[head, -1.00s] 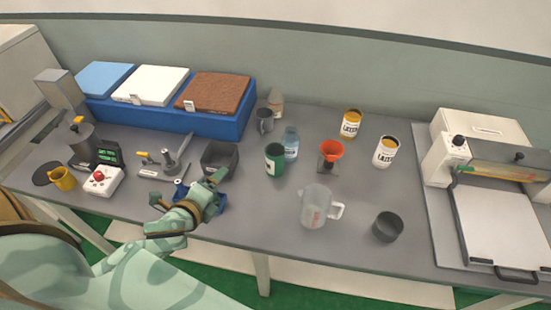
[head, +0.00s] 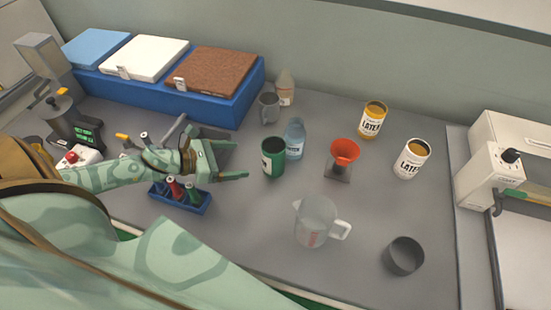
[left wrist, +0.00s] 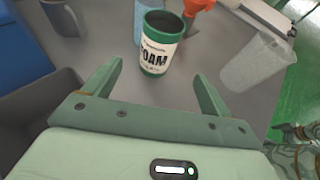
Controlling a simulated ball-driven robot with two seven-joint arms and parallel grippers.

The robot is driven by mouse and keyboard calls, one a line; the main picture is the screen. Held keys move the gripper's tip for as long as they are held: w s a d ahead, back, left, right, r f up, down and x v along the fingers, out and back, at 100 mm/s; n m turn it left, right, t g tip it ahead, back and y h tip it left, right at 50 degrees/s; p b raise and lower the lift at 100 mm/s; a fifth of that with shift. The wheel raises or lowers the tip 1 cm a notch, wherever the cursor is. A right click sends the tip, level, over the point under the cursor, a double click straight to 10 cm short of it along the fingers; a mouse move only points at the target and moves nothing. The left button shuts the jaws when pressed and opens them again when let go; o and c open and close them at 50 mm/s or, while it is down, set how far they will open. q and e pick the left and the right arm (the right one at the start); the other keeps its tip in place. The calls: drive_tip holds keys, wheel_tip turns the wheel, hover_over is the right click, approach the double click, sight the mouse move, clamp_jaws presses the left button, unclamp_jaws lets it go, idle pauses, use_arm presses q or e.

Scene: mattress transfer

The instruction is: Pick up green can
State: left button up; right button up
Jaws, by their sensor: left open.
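The green can (head: 273,158) stands upright on the grey table, left of the clear bottle. In the left wrist view the green can (left wrist: 159,44) has a white label reading "FOAM" and an open dark top. My left gripper (head: 240,160) is open, its fingers pointing right toward the can, with a small gap between. In the left wrist view the can stands ahead of my left gripper (left wrist: 152,82), roughly in line with the space between the fingers. My right gripper is not seen in the head view.
A clear bottle (head: 295,139) stands close behind the can. An orange funnel (head: 344,151), a clear jug (head: 317,222) and a dark cup (head: 404,255) are to the right. A grey mug (head: 269,108) is behind. A blue rack (head: 181,198) lies below my left arm.

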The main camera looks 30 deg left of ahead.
sight(275, 155)
use_arm(q)
drive_tip(key=x, duration=0.5)
drive_tip(key=shift+w+a+r, duration=0.1)
drive_tip(key=shift+a, duration=0.05)
drive_tip(key=x, duration=0.8)
drive_tip(key=shift+w+f, duration=0.15)
drive_tip(key=shift+f, duration=0.1)
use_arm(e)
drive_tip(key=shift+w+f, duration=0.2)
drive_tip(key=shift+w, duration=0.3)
use_arm(q)
drive_tip(key=shift+c, duration=0.3)
drive_tip(key=c, duration=1.4)
drive_tip(key=shift+o, duration=0.2)
drive_tip(key=shift+r, duration=0.25)
